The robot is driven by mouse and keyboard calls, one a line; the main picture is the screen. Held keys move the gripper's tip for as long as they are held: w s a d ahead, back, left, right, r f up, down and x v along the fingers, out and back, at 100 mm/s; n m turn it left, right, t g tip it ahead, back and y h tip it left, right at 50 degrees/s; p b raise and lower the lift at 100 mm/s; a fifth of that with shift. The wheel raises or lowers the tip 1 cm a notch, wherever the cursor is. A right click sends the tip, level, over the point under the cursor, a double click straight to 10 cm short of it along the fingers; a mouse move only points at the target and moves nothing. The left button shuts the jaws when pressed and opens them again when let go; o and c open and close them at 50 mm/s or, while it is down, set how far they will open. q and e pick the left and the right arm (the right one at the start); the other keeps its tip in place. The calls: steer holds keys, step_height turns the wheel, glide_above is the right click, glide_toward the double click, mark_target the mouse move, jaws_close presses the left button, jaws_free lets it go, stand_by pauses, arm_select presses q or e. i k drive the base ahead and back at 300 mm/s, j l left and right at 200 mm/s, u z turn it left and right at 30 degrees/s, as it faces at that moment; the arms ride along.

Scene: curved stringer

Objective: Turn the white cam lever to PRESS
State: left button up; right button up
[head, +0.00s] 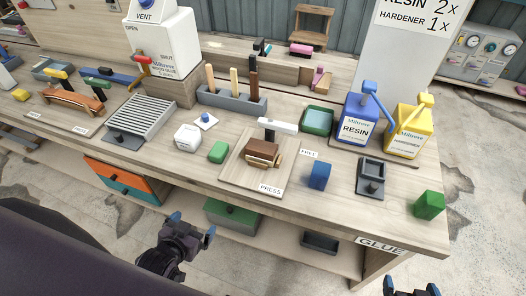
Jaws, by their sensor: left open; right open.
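The white cam lever (278,126) tops a dark upright post on a wooden press board (236,174) in the middle of the bench. It lies roughly level and points right. A brown wooden block (262,152) sits at the post's foot. The PRESS label (270,189) is at the board's front edge, and the FREE label (308,153) is to the right of the board. My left gripper (192,227) is open and empty, below the bench front. My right gripper (411,289) is open and empty at the bottom right, only its fingertips in view. Both are well apart from the lever.
Blue RESIN (355,125) and yellow hardener (408,133) pump containers stand at the right. A grey tool holder (231,100) is behind. The bench's front edge separates my grippers from its top.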

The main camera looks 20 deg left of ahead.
mark_target(270, 124)
steer(key=j+z, duration=0.2)
steer(key=z, duration=0.15)
steer(key=k+j+z, duration=0.15)
steer(key=z, duration=0.25)
steer(key=k+j+z, duration=0.15)
steer(key=z, duration=0.2)
